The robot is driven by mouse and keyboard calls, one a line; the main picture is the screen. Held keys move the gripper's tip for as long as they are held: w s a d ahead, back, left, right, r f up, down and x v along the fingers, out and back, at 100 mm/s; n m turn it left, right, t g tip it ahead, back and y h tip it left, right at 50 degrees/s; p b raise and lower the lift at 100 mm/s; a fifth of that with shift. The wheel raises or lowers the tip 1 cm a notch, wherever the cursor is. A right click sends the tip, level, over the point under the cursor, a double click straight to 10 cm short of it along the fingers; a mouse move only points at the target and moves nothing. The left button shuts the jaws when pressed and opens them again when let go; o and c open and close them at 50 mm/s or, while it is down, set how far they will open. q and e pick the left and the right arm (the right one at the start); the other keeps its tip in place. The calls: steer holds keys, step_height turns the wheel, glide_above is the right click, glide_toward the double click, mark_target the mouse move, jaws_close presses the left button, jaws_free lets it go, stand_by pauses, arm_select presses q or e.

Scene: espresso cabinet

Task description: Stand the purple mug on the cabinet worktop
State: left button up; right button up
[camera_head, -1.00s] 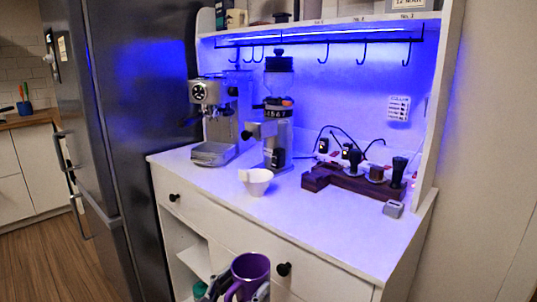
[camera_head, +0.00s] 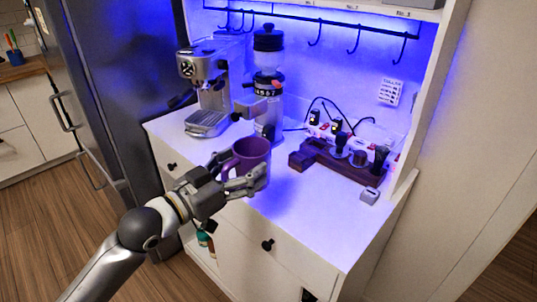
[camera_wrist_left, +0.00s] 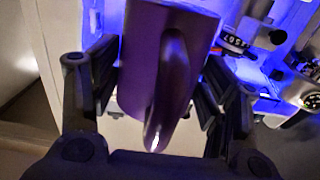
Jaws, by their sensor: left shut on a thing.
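The purple mug (camera_head: 253,151) is upright in my left gripper (camera_head: 243,173), above the front part of the white cabinet worktop (camera_head: 310,217). The fingers are shut on the mug from both sides. In the left wrist view the mug (camera_wrist_left: 160,60) fills the middle between the two fingers, with its handle toward the camera. I cannot tell whether the mug's base touches the worktop. My right gripper is not in view.
An espresso machine (camera_head: 211,85) and a grinder (camera_head: 268,80) stand behind the mug. A dark wooden tamper stand (camera_head: 345,163) and a small grey box (camera_head: 369,195) are to the right. The worktop's front right is clear. Hooks (camera_head: 353,40) hang above.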

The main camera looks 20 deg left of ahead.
arm_select(q)
steer(key=w+d+f, duration=0.2)
steer(key=w+f, duration=0.1)
steer(key=w+d+f+p, duration=0.1)
steer(key=w+d+f, duration=0.2)
steer(key=w, duration=0.1)
steer(key=w+d+f, duration=0.3)
steer(key=shift+w+f+p, duration=0.1)
steer(key=shift+w+p, duration=0.1)
steer(key=shift+p, duration=0.2)
step_height(320, 180, down, 3)
steer(key=shift+w+d+f+p, duration=0.1)
steer(key=shift+d+p, duration=0.05)
steer(key=shift+p, duration=0.15)
steer(key=shift+f, duration=0.1)
steer(key=shift+f, duration=0.25)
steer(key=o, duration=1.2)
